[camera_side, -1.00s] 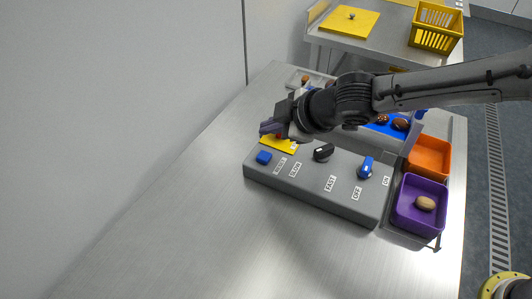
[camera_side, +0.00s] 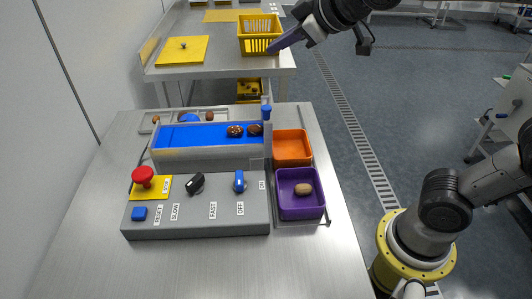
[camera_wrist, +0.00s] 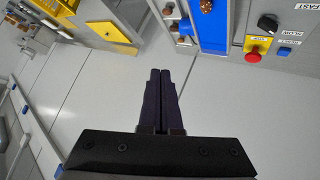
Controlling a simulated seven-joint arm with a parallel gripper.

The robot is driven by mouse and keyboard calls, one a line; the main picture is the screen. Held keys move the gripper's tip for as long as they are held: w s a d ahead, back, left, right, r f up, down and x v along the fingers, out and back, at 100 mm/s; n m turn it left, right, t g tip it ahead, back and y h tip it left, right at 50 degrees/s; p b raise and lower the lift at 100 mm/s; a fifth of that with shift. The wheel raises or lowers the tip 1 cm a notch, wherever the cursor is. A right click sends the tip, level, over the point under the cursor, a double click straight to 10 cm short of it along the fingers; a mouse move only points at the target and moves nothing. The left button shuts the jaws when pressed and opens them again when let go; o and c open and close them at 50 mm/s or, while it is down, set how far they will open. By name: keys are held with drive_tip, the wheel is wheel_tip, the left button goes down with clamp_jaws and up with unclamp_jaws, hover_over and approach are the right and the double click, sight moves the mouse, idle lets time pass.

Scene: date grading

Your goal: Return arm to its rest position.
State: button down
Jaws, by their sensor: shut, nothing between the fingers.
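My gripper (camera_side: 288,39) is raised at the top of the side view, well above and behind the grading table, near the far yellow crate in the picture. Its dark fingers are shut together with nothing between them, as the wrist view (camera_wrist: 161,72) also shows. My arm reaches up out of the side view. Below it, the wrist view shows bare pale surfaces and part of the grading station at the upper right.
The grey control box (camera_side: 150,228) carries a red button (camera_side: 143,176), a blue button (camera_side: 139,213), a black knob (camera_side: 195,184) and a blue switch (camera_side: 239,181). A yellow crate (camera_side: 260,35) stands beyond.

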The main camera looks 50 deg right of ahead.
drive_tip(key=s+d+f+m+g, duration=0.1)
drive_tip(key=s+d+f+m, duration=0.1)
drive_tip(key=s, duration=0.3)
drive_tip(key=s+d+f+m, duration=0.1)
drive_tip(key=s+d, duration=0.2)
drive_tip(key=s, duration=0.3)
drive_tip(key=s+a+f+m+g, duration=0.1)
drive_tip(key=s+f+g, duration=0.3)
drive_tip(key=s+f, duration=0.5)
drive_tip(key=shift+s+a+m+y, duration=0.3)
drive_tip(key=shift+s+a, duration=0.1)
drive_tip(key=shift+a, duration=0.05)
